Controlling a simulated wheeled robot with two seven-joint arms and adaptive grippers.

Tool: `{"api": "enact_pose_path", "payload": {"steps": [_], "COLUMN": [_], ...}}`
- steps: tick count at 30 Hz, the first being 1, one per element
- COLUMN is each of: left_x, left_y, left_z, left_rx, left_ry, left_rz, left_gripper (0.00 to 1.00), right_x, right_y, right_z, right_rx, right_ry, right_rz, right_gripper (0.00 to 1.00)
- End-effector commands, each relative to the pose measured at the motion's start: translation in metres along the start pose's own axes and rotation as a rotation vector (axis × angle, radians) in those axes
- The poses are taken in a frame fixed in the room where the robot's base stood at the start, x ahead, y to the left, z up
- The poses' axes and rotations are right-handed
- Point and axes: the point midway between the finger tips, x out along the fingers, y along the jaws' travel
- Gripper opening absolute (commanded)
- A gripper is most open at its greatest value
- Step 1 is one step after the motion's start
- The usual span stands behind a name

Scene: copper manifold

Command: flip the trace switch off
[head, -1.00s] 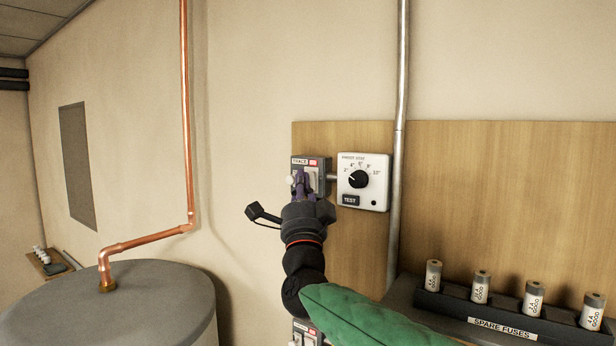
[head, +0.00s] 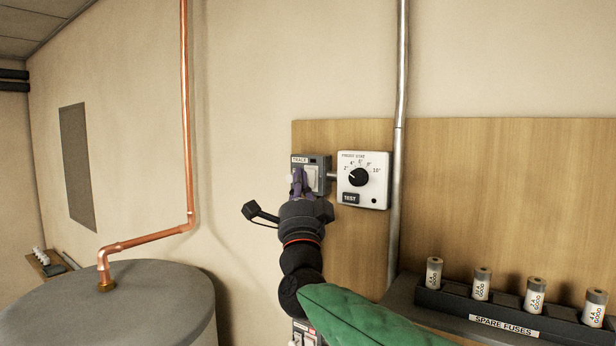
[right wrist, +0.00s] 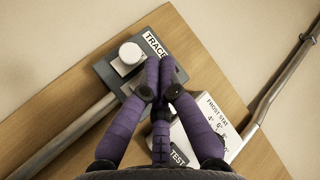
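The trace switch (head: 313,172) is a dark grey box with a white TRACE label and a pale switch part, on the wooden board. It shows no red mark beside its label. My right gripper (head: 298,181) is in front of its lower left part, purple fingers at or very near its face; touch cannot be told. In the right wrist view the fingers (right wrist: 160,66) are together with nothing seen between them, next to the label. They cover part of the switch box (right wrist: 115,75); a white knob stands beside them. My left gripper is out of view.
The white frost stat (head: 374,193) with a black dial is close right of the switch. A vertical metal conduit (head: 397,160) runs beyond it. A spare fuse rack (head: 455,309) is lower right. A grey tank (head: 150,300) with copper pipe stands left.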

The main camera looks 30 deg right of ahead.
Motion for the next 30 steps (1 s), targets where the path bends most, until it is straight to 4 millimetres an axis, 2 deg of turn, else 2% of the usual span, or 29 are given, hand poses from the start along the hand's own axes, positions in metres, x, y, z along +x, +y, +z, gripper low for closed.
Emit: {"api": "enact_pose_path", "payload": {"steps": [14,30], "left_x": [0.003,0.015], "left_y": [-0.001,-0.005], "left_z": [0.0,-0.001], "left_rx": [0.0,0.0], "left_ry": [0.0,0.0], "left_rz": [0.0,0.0], "left_gripper": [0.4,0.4], "right_x": [-0.005,-0.035], "right_y": [-0.004,-0.025], "right_z": [0.004,0.026], "right_rx": [0.001,0.002], "right_ry": [-0.001,-0.001], "right_rz": [-0.001,-0.001], "right_gripper": [0.0,0.0]}}
